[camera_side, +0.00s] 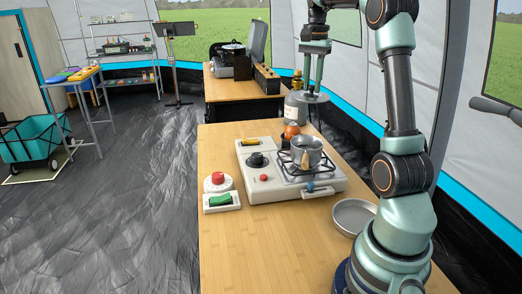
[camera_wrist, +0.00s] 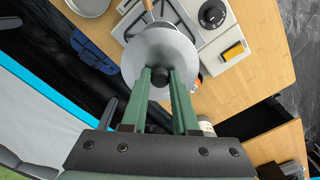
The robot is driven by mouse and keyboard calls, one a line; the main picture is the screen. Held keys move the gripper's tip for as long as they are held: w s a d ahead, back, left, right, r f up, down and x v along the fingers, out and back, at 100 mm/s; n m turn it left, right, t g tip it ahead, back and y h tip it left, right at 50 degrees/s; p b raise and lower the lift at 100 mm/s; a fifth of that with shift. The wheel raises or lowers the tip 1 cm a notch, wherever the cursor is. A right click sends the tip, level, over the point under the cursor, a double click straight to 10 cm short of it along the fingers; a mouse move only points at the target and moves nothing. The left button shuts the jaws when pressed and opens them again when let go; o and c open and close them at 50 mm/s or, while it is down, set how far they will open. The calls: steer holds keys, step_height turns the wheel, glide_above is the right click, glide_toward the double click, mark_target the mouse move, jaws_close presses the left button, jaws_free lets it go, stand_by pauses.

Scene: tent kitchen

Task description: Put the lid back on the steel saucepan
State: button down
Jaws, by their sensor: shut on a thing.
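The steel saucepan (camera_side: 307,151) stands open on the burner grate of the camp stove, with a wooden handle toward the side camera. My gripper (camera_side: 314,88) is above and behind the saucepan in the side view. It is shut on the knob of the round steel lid (camera_side: 312,97), which hangs roughly level, well clear of the saucepan. In the wrist view my gripper (camera_wrist: 161,80) pinches the dark knob, and the lid (camera_wrist: 152,58) hides most of the saucepan.
A grey gas cylinder (camera_side: 295,108) and an orange object (camera_side: 292,129) stand behind the saucepan. A shallow metal dish (camera_side: 353,215) lies near my base. The table's front left is clear.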

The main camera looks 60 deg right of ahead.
mark_target(311, 91)
step_height(311, 91, up, 5)
steer(key=shift+f, duration=0.2)
step_height(311, 91, down, 16)
steer(key=shift+f, duration=0.25)
stand_by(0.6)
steer(key=shift+f, duration=0.2)
stand_by(2.0)
steer(key=shift+c, duration=0.6)
jaws_free()
steer(key=shift+r, duration=0.15)
steer(key=shift+r, duration=3.4)
steer(key=shift+c, duration=0.3)
